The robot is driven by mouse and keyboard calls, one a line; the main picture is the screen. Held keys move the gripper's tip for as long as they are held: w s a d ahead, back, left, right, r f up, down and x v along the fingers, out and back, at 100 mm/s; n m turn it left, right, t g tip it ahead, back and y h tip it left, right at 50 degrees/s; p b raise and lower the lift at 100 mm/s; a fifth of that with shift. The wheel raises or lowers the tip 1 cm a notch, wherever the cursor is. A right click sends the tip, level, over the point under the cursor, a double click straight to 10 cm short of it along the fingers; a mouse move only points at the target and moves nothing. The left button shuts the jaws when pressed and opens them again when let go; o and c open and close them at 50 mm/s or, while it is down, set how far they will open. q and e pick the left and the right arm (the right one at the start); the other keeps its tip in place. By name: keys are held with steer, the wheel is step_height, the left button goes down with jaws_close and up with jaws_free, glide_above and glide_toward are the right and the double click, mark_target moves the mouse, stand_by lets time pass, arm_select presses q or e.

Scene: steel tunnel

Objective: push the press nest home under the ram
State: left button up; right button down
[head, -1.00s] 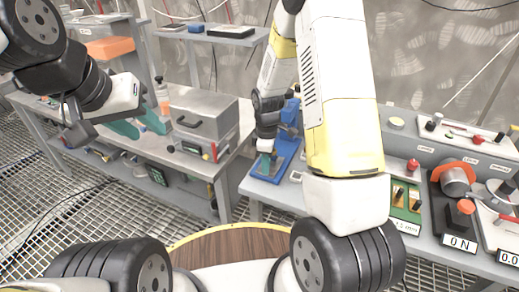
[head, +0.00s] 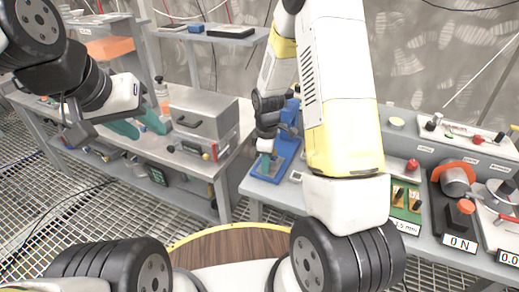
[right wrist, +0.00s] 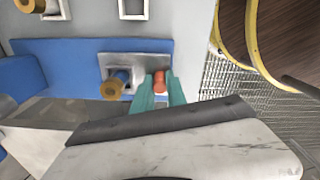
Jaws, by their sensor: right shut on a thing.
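The blue press (head: 284,158) stands on the right bench in the head view, partly hidden by my right arm. In the right wrist view its blue base (right wrist: 60,60) carries a grey press nest (right wrist: 135,64). A brass-topped blue part (right wrist: 117,82) sits on the nest. My right gripper (right wrist: 157,88) is shut on the orange-red knob (right wrist: 159,79) at the nest's side; it also shows at the press in the head view (head: 264,167). The ram is not clearly visible. My left gripper (head: 141,128) has teal fingers spread apart, empty, in front of the left bench.
A grey metal box (head: 200,112) stands on the left bench. Two small square frames lie near the press base.

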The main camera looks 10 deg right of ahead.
steer(key=shift+w, duration=0.1)
steer(key=w+d, duration=0.1)
steer(key=w, duration=0.1)
steer(key=w+d, duration=0.2)
steer(key=w, duration=0.1)
steer(key=shift+w+d, duration=0.35)
steer(key=shift+d, duration=0.05)
steer(key=c, duration=1.3)
jaws_free()
steer(key=shift+c, duration=0.2)
steer(key=shift+r, duration=0.1)
